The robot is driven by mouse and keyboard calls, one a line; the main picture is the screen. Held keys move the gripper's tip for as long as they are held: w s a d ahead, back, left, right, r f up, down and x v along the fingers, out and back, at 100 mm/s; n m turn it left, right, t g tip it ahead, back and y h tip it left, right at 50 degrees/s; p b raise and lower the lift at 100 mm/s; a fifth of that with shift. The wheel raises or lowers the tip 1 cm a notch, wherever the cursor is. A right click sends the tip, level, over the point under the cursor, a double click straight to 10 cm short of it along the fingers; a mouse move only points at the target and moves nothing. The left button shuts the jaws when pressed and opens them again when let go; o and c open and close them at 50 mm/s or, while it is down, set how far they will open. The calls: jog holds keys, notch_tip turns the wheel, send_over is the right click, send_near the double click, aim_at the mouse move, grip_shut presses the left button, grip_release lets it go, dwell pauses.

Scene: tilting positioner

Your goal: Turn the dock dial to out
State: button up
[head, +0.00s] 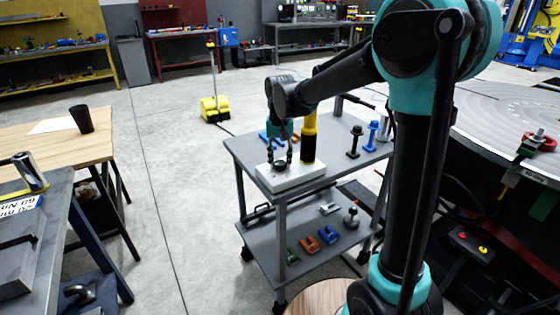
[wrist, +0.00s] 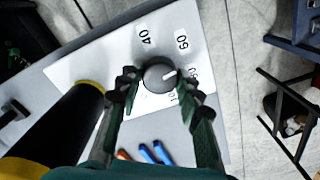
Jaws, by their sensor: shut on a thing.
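The dial (wrist: 158,75) is a dark round knob on a white plate (wrist: 85,65) in the wrist view. A white mark on the knob points right, towards a label partly hidden by a finger. Printed numbers 40 and what looks like 60 stand above it; I cannot make out the word "out". My gripper (wrist: 154,82) has one finger on each side of the knob and is shut on it. In the head view my gripper (head: 280,158) reaches down onto the white block (head: 296,180) on the grey cart; the knob is mostly hidden there.
A black and yellow upright cylinder (head: 309,145) stands close right of my gripper; it also shows in the wrist view (wrist: 60,125). Black and blue clamping parts (head: 355,141) stand on the cart (head: 250,150). Several small parts lie on its lower shelf (head: 300,255). A round table is at right.

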jog(key=m, duration=1.4)
jog(key=shift+m, duration=0.3)
jog(key=m, duration=0.3)
jog(key=shift+m, duration=0.3)
jog(key=m, duration=0.3)
jog(key=shift+m, duration=0.4)
jog(key=m, duration=0.6)
jog(key=shift+m, duration=0.4)
